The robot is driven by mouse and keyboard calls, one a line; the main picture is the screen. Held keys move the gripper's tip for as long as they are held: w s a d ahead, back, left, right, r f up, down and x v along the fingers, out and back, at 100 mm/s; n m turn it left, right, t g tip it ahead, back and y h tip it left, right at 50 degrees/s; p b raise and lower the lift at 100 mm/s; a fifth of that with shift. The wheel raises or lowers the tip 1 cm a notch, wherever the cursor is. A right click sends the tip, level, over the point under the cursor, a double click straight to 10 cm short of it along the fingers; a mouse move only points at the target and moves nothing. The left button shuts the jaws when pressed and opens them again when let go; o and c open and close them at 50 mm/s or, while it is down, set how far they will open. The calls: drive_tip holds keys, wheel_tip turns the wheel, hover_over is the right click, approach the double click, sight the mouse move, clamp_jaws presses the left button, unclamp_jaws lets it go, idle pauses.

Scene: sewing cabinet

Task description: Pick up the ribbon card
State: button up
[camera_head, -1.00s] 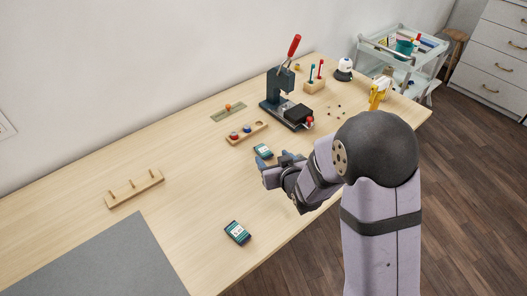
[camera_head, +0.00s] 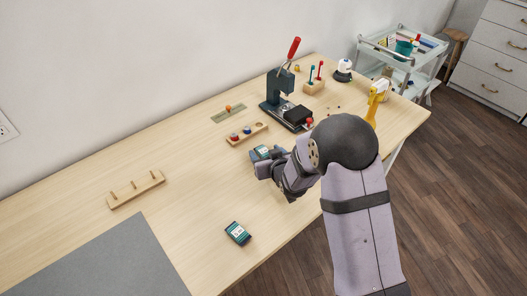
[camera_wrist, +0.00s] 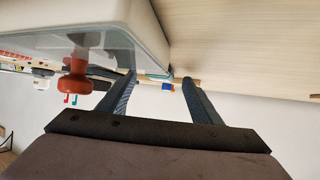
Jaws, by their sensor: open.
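Two small dark cards with white and teal labels lie on the table in the head view. The far card (camera_head: 262,151) is right by my gripper (camera_head: 263,167), which partly hides it. The near card (camera_head: 238,233) lies apart, close to the table's front edge. I cannot tell from the labels which is the ribbon card. In the wrist view my gripper (camera_wrist: 160,80) has its two fingers spread apart. A pale rounded thing with a glassy edge (camera_wrist: 95,30) fills the upper left there, close to the left finger. I see nothing clasped between the fingers.
Behind stand a wooden tray with coloured pieces (camera_head: 247,133) and a dark press with a red lever (camera_head: 284,96). A peg rack (camera_head: 136,189) and grey mat (camera_head: 105,262) lie left. A yellow-and-white thing (camera_head: 377,98) stands right. The table's middle is clear.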

sight(265, 154)
drive_tip(key=shift+w+a+f, duration=0.1)
drive_tip(key=shift+w+f, duration=0.05)
drive_tip(key=shift+w, duration=0.1)
drive_tip(key=c, duration=1.3)
wheel_tip(265, 154, up, 10)
